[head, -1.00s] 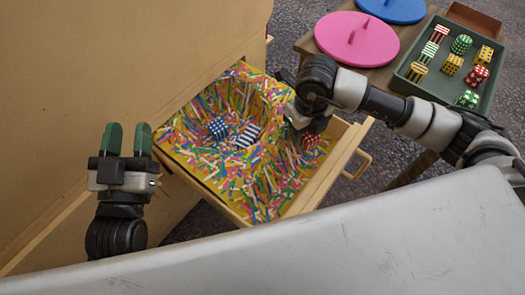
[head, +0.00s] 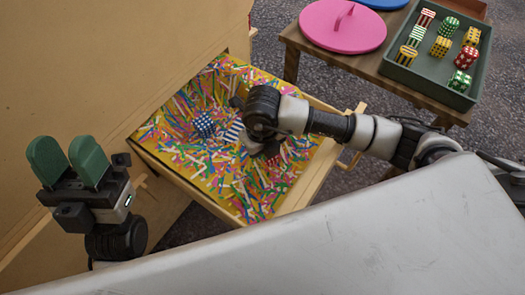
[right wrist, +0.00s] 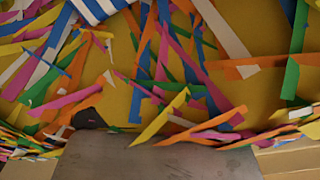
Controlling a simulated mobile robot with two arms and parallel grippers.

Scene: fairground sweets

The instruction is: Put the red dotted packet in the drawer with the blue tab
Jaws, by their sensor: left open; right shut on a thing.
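My right gripper (head: 268,154) is low inside an open drawer (head: 300,189) lined with coloured paper strips. It is shut on the red dotted packet (head: 273,163), of which only a small red patch shows beneath the wrist. The right wrist view shows strips close up, but I cannot make out the packet there. I see no blue tab; the drawer's front face is turned away. My left gripper (head: 68,162) is open and empty, left of the drawer.
A blue dotted packet (head: 204,124) and a blue striped packet (head: 234,131) lie in the drawer; the striped one also shows in the right wrist view (right wrist: 98,8). A green tray (head: 430,77) with several packets and a pink lid (head: 335,30) are on a side table.

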